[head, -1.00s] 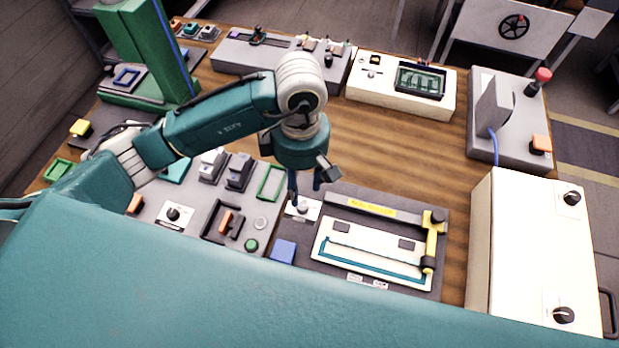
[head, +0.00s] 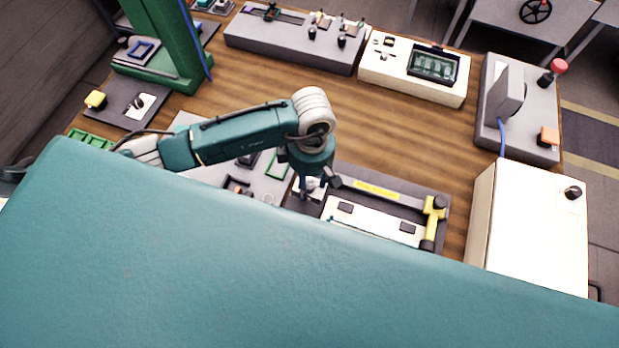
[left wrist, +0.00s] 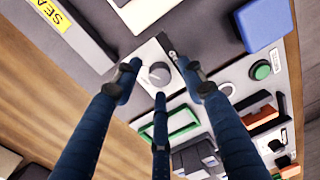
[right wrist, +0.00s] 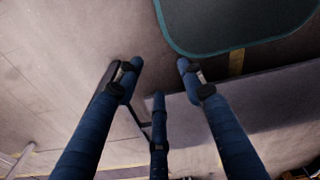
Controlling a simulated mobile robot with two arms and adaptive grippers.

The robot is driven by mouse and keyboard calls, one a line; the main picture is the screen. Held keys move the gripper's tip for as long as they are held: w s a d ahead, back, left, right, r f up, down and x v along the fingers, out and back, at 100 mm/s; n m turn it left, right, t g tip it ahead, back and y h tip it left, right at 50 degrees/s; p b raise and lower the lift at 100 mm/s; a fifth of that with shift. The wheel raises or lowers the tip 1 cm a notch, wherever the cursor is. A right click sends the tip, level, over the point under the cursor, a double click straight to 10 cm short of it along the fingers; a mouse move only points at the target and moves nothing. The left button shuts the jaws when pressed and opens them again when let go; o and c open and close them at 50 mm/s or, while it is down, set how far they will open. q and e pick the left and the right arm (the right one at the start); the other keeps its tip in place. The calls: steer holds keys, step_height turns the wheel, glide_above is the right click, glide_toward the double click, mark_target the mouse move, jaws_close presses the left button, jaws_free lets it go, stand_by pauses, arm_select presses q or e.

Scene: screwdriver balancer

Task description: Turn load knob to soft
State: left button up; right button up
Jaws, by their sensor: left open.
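A round grey knob (left wrist: 160,73) on a white plate (left wrist: 148,56) shows in the left wrist view. I cannot read a load or soft label on it. My left gripper (left wrist: 160,82) is open, its fingertips spread around this knob in the picture; I cannot tell whether they touch it. In the head view my left gripper (head: 308,190) points down beside the sealer unit (head: 375,187) and mostly hides the knob. My right gripper (right wrist: 158,80) is open and empty, over the floor in the right wrist view.
A blue block (left wrist: 263,22) and a green button (left wrist: 262,72) lie near the knob. A green frame (left wrist: 172,125) is close to the fingers. A white box (head: 535,220) with a knob (head: 573,192) stands at the right. The wooden table (head: 400,135) is clear in the middle.

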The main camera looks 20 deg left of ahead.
arm_select(q)
steer(key=shift+c, duration=1)
jaws_close()
arm_select(e)
steer(key=shift+s+d+f, duration=0.1)
steer(key=shift+s+d, duration=0.1)
steer(key=shift+s, duration=0.7)
arm_select(q)
steer(key=shift+f+n, duration=0.1)
steer(key=shift+n, duration=0.3)
arm_select(e)
steer(key=shift+f, duration=0.25)
arm_select(q)
steer(key=shift+w+n+b, duration=0.1)
steer(key=shift+n+b, duration=0.75)
steer(key=shift+n, duration=0.05)
steer(key=n+b, duration=0.1)
steer(key=n, duration=0.1)
steer(key=shift+a+n, duration=0.1)
steer(key=shift+n, duration=0.3)
steer(key=n+b, duration=0.2)
steer(key=n, duration=0.2)
steer(key=shift+n+b, duration=0.65)
steer(key=shift+n, duration=0.55)
arm_select(e)
steer(key=shift+w+f, duration=0.15)
steer(key=shift+f, duration=1.2)
steer(key=shift+w+f, duration=0.1)
steer(key=shift+f, duration=1.25)
steer(key=shift+a, duration=0.1)
